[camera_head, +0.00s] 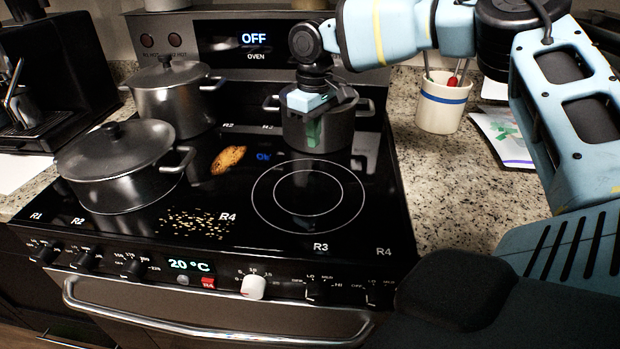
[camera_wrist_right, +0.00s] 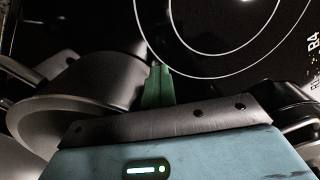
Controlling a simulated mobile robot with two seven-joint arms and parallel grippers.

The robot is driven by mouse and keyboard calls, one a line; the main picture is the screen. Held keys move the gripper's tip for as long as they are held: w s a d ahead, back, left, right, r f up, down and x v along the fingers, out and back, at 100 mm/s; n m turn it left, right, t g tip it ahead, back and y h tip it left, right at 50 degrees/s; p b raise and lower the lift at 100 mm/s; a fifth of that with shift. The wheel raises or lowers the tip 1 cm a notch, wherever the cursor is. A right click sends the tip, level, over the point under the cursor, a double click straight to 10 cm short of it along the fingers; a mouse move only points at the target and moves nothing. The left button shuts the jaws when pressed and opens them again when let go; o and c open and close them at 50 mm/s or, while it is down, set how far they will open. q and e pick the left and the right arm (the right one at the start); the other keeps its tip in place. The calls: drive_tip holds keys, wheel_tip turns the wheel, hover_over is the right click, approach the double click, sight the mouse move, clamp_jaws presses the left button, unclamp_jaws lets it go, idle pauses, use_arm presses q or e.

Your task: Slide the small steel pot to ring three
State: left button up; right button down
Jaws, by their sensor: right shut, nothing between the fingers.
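The small steel pot (camera_head: 340,133) stands upright at the back right of the black glass cooktop, its handles to left and right. It fills the left of the right wrist view (camera_wrist_right: 50,118). Ring three (camera_head: 308,196), a pair of white circles labelled R3, lies bare in front of the pot; its circles also cross the top of the right wrist view (camera_wrist_right: 228,72). My right gripper (camera_head: 313,132) points down with its green fingers shut and empty, in front of the pot's near wall. I cannot tell whether they touch it. My left gripper is not in view.
A large lidded pot (camera_head: 125,170) stands front left, with a taller lidded pot (camera_head: 172,100) behind it. A brown food piece (camera_head: 229,158) and scattered crumbs (camera_head: 193,224) lie left of ring three. A utensil crock (camera_head: 441,108) stands on the right counter.

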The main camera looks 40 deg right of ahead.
drive_tip(key=shift+w+d+f+b, duration=0.1)
drive_tip(key=shift+w+d+b, duration=0.45)
drive_tip(key=shift+w+d, duration=0.4)
drive_tip(key=shift+s+a+p, duration=0.45)
drive_tip(key=shift+s+a, duration=0.3)
drive_tip(key=shift+s, duration=0.05)
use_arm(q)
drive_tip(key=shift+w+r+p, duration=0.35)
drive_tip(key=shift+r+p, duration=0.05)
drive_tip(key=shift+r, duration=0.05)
use_arm(e)
drive_tip(key=shift+s+a, duration=0.95)
drive_tip(key=shift+a, duration=0.2)
